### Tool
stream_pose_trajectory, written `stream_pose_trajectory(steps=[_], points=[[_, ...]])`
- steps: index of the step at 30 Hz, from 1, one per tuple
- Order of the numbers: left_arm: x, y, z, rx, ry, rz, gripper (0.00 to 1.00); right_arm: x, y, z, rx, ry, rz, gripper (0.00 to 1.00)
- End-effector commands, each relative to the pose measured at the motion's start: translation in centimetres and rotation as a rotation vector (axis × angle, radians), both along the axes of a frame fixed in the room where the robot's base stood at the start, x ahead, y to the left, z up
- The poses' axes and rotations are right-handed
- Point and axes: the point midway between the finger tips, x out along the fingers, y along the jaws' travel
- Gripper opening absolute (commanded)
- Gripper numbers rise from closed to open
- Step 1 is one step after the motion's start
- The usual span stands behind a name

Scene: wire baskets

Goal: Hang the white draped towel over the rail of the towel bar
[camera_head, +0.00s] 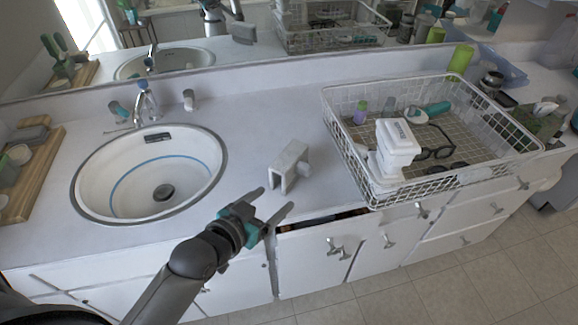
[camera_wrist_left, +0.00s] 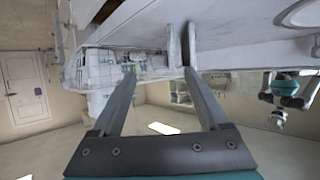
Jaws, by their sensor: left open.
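The white draped towel (camera_head: 288,165) stands on the counter between the sink and the wire basket, folded like an upside-down U with its two sides hanging down. My left gripper (camera_head: 277,199) is open and empty at the counter's front edge, just in front of the towel and apart from it. In the left wrist view its two fingers (camera_wrist_left: 158,72) are spread wide, with pale upright strips beyond them that may be the towel. I cannot pick out the towel bar with certainty in either view. My right gripper is not in view.
A wire basket (camera_head: 352,150) holding white containers and bottles stands right of the towel. The sink (camera_head: 205,195) and its faucet (camera_head: 147,103) are on the left. A wooden tray (camera_head: 40,165) lies at far left. A drawer (camera_head: 322,222) below the counter stands partly open. A mirror runs behind.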

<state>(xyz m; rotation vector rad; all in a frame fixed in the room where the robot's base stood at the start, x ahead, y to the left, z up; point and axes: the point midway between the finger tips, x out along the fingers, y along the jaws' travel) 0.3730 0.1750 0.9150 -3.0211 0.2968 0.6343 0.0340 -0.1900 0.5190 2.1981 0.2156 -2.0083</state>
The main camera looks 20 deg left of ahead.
Motion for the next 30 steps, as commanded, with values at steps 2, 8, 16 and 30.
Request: stream_pose_trajectory(steps=[2,8,16,30], points=[[0.4,0.1,0.2,-0.003,-0.02,0.004,0.78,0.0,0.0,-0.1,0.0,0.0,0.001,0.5],[2.6,-0.2,-0.6,-0.007,-0.026,0.006,0.78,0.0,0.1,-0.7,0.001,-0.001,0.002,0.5],[6.5,-1.0,-2.4,-0.007,-0.023,0.005,0.78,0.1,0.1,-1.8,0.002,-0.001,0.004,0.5],[10.2,-1.7,-4.0,-0.005,-0.021,0.005,0.78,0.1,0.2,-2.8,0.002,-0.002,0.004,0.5]])
